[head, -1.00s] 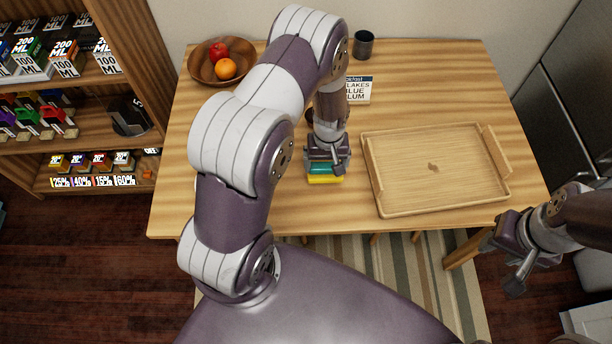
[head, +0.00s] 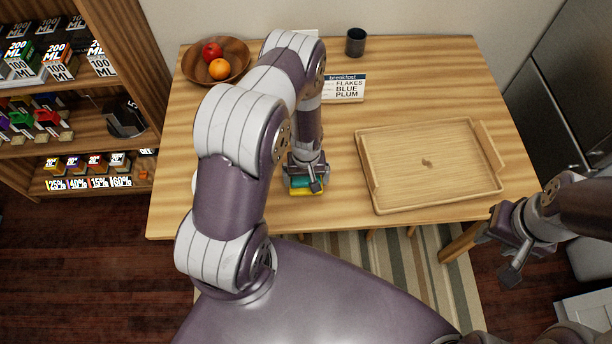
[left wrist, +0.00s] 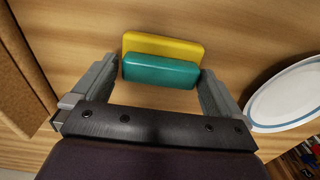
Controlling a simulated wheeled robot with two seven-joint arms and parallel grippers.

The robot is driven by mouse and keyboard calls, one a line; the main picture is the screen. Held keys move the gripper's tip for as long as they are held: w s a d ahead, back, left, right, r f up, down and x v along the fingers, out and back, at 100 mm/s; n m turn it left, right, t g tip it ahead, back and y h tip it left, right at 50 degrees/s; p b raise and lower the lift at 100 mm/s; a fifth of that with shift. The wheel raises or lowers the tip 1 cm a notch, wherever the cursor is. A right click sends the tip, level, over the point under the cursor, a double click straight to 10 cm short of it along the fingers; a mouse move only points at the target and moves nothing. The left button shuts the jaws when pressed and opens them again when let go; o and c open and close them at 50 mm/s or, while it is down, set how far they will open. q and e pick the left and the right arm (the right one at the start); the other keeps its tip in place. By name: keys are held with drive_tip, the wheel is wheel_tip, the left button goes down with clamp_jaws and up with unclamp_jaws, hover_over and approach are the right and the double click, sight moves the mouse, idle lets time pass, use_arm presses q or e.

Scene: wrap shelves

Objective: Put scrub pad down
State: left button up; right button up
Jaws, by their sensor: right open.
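The scrub pad (head: 308,191) is a small block with a teal layer and a yellow layer. It is at or just above the wooden table (head: 400,75), left of the tray; I cannot tell if it touches the wood. My left gripper (head: 306,180) points down over it. In the left wrist view the pad (left wrist: 162,70) lies between the two fingertips of this gripper (left wrist: 160,80), which close on its ends. My right gripper (head: 502,256) is open and empty, off the table's front right edge.
A wooden tray (head: 378,208) lies empty at the right. A breakfast box (head: 345,88), a dark cup (head: 355,42) and a fruit bowl (head: 240,72) stand at the back. A blue-rimmed white plate (left wrist: 290,95) is beside the pad. Shelves (head: 105,80) stand at left.

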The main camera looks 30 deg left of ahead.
use_arm(q)
drive_tip(key=shift+r, duration=0.6)
wheel_tip(320, 180, up, 11)
drive_tip(key=b, duration=0.1)
wheel_tip(320, 180, up, 11)
drive_tip(key=m, duration=0.4)
hover_over(306, 180)
drive_tip(key=s+d, duration=0.3)
drive_tip(key=s+d+r+m+t, duration=0.1)
drive_tip(key=s+d+r+m, duration=0.1)
drive_tip(key=s+r, duration=0.2)
drive_tip(key=shift+s+d+r+m, duration=0.15)
drive_tip(key=shift+s+r+m, duration=0.2)
drive_tip(key=shift+s, duration=0.6)
